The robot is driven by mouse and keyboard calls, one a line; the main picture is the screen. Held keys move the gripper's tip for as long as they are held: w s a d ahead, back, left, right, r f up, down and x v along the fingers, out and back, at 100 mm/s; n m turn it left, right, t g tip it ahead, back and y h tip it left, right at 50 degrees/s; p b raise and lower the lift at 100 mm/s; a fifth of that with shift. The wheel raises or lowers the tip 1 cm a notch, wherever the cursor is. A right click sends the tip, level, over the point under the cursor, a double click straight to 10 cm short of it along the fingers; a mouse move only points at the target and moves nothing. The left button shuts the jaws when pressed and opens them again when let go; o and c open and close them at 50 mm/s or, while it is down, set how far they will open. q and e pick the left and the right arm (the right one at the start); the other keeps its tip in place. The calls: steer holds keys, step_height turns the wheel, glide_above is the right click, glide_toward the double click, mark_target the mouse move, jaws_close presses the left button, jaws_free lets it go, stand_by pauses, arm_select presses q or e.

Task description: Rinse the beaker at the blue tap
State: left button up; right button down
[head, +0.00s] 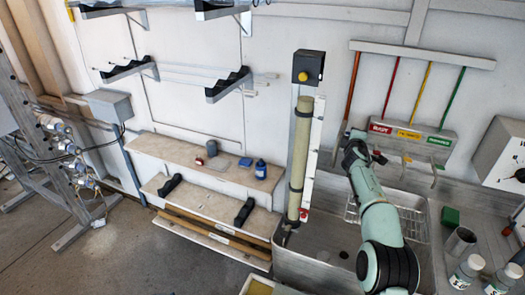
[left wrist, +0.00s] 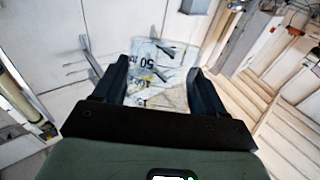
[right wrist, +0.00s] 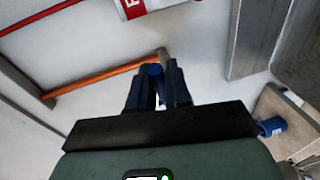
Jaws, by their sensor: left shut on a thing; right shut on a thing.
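A clear beaker (left wrist: 158,75) with dark printed markings is between the fingers of my left gripper (left wrist: 160,85) in the left wrist view, which is shut on it. The left gripper and beaker are outside the head view. My right gripper (head: 356,143) is at the back wall above the sink (head: 320,240), left of the red-labelled tap. In the right wrist view my right gripper (right wrist: 157,75) is shut on a small blue part (right wrist: 154,70), which looks like the blue tap's handle. The rest of that tap is hidden by the fingers, and no water is visible.
Taps under red, yellow and green labels (head: 408,134) are to the right. A tall tube column (head: 300,150) stands at the sink's left.

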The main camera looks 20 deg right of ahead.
arm_select(q)
steer(key=shift+r, duration=0.1)
arm_select(e)
steer(key=c, duration=1.1)
jaws_free()
steer(key=shift+c, duration=0.2)
arm_select(q)
steer(key=shift+f, duration=0.35)
arm_select(e)
steer(key=shift+s+a, duration=0.1)
steer(key=shift+a, duration=0.05)
arm_select(q)
step_height(320, 180, down, 11)
steer(key=s+b, duration=0.2)
steer(key=b, duration=0.7)
steer(key=shift+s+b, duration=0.3)
steer(key=shift+s, duration=0.1)
arm_select(e)
steer(key=v, duration=1.1)
steer(key=shift+s+a, duration=0.2)
steer(key=shift+s, duration=0.1)
arm_select(q)
steer(key=shift+r, duration=0.1)
arm_select(e)
steer(key=shift+r, duration=0.15)
